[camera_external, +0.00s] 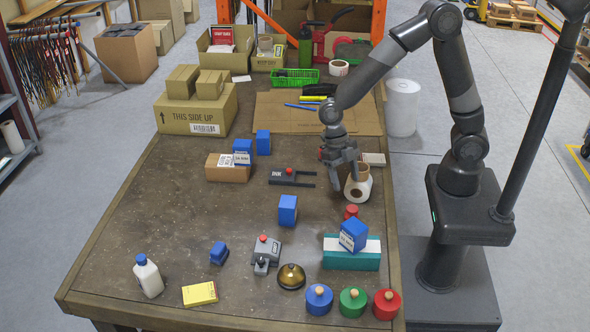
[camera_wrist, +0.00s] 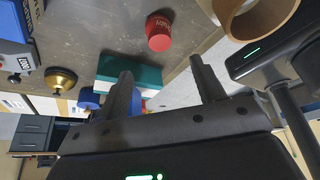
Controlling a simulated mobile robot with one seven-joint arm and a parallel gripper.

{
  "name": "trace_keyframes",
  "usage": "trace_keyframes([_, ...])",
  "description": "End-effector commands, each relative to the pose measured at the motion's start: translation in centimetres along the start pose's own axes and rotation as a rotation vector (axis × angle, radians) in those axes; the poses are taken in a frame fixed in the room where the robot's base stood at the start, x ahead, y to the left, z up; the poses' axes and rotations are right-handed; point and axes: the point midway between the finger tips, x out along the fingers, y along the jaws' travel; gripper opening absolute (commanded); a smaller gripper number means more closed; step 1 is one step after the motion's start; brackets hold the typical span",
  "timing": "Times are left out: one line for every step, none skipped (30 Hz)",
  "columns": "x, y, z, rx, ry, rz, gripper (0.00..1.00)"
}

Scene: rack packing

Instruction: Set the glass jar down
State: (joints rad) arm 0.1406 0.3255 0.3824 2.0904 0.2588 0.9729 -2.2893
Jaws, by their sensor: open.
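I cannot make out a glass jar in either view. My gripper (camera_external: 347,178) hangs over the right part of the table. Its two fingers (camera_wrist: 163,84) are spread apart in the wrist view, with nothing held between them. A tape roll (camera_external: 358,191) stands just below and beside the fingers; its brown core also shows at the top right of the wrist view (camera_wrist: 230,12). A small red cylinder (camera_external: 351,212) with lettering stands nearer the front, and shows beyond the fingers in the wrist view (camera_wrist: 159,36).
A blue box (camera_external: 354,235) leans on a teal-and-white box (camera_external: 350,262). Blue, green and red round pots (camera_external: 353,302) line the front edge near a brass bell (camera_external: 291,276). A blue box (camera_external: 288,208) stands mid-table. The left middle of the table (camera_external: 150,215) is clear.

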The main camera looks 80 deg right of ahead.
Motion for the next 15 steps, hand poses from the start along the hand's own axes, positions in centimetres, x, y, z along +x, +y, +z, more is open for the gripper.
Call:
trace_keyframes([-0.4, 0.0, 0.0, 0.000, 0.000, 0.000, 0.62])
trace_keyframes([-0.6, 0.0, 0.0, 0.000, 0.000, 0.000, 0.62])
trace_keyframes([-0.7, 0.0, 0.0, 0.000, 0.000, 0.000, 0.62])
trace_keyframes([-0.8, 0.0, 0.0, 0.000, 0.000, 0.000, 0.62])
trace_keyframes([-0.8, 0.0, 0.0, 0.000, 0.000, 0.000, 0.62])
trace_keyframes([-0.8, 0.0, 0.0, 0.002, -0.001, 0.000, 0.62])
trace_keyframes([-0.9, -0.1, 0.0, 0.008, -0.004, 0.000, 0.62])
trace_keyframes([-1.1, -0.2, -0.1, 0.018, -0.009, 0.001, 0.62])
trace_keyframes([-1.4, -0.4, -0.1, 0.043, -0.021, 0.004, 0.62])
trace_keyframes([-1.8, -0.6, -0.2, 0.069, -0.033, 0.007, 0.62])
trace_keyframes([-2.2, -0.9, -0.3, 0.103, -0.047, 0.012, 0.62])
trace_keyframes([-2.9, -1.4, -0.4, 0.160, -0.071, 0.022, 0.62])
trace_keyframes([-3.5, -1.8, -0.5, 0.212, -0.091, 0.031, 0.62])
trace_keyframes([-4.2, -2.3, -0.7, 0.267, -0.112, 0.043, 0.62])
trace_keyframes([-5.1, -3.0, -0.9, 0.349, -0.142, 0.062, 0.62])
